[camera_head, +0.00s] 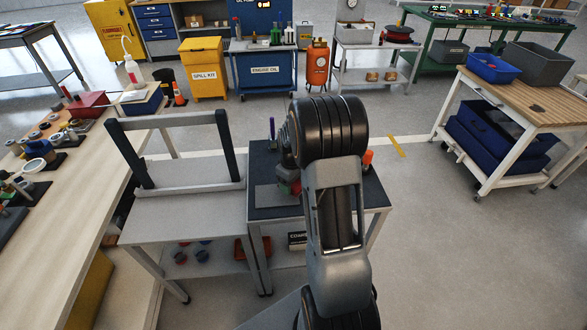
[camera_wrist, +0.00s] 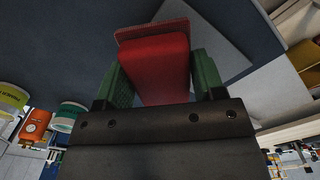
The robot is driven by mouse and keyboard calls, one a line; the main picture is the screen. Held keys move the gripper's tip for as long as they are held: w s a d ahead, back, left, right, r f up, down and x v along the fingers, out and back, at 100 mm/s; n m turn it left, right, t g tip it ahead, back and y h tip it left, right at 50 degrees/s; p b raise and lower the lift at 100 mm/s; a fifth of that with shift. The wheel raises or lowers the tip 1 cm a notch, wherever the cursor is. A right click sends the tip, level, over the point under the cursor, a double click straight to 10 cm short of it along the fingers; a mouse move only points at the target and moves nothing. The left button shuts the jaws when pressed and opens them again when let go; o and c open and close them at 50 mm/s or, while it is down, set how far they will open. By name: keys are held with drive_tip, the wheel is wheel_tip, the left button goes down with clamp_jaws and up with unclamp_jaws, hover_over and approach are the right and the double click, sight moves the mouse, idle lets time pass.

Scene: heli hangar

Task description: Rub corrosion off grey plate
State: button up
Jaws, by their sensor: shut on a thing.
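The grey plate (camera_head: 268,196) lies flat on the dark top of the small bench, and my arm covers its right part. In the wrist view a lighter grey slab, seemingly the plate (camera_wrist: 232,38), shows beyond the fingers. My gripper (camera_wrist: 153,78) is shut on a red block (camera_wrist: 155,65) with a thin, rough-looking reddish pad on its far face. Green finger pads press its two sides. In the head view my gripper (camera_head: 288,184) is at the plate, partly hidden by my arm. I cannot tell whether the pad touches the plate. No corrosion can be made out.
The small bench's dark top (camera_head: 262,164) also bears an orange-capped bottle (camera_head: 367,161) right of my arm and a dark bottle (camera_head: 272,130) at the back. A grey stand with dark uprights (camera_head: 228,145) is left. A wooden-topped cart (camera_head: 530,95) stands right, with free floor between.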

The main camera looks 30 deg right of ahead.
drive_tip(key=shift+r+p, duration=1.6)
drive_tip(key=shift+r, duration=0.95)
